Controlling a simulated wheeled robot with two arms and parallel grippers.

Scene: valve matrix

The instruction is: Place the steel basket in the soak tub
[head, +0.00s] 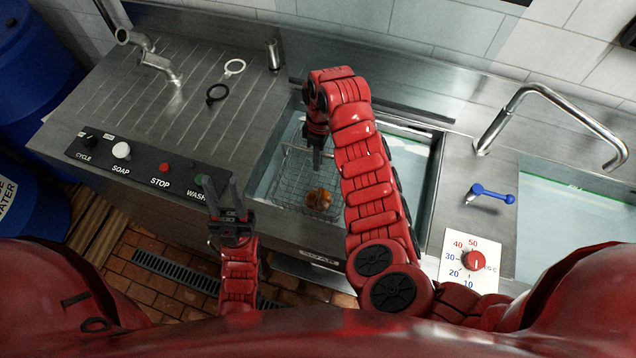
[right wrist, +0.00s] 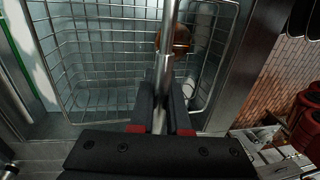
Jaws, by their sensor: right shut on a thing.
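The steel basket (head: 284,186) is a wire mesh basket at the left end of the soak tub (head: 434,172), which holds pale water. An amber-brown item (head: 319,199) lies in the basket. My right gripper (head: 317,158) is over the basket, shut on its handle bar. In the right wrist view the handle bar (right wrist: 162,75) runs between the jaws, with the basket mesh (right wrist: 95,65) beyond. I cannot tell whether the basket rests on the tub floor. My left gripper (head: 225,192) is open and empty in front of the control panel. My right arm hides the middle of the tub.
The control panel (head: 140,163) with knobs and buttons is at left. A ribbed drainboard (head: 130,95) holds a black ring and a white ring. A blue lever (head: 490,193), temperature dial (head: 473,260) and bent faucet (head: 540,95) stand right of the tub.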

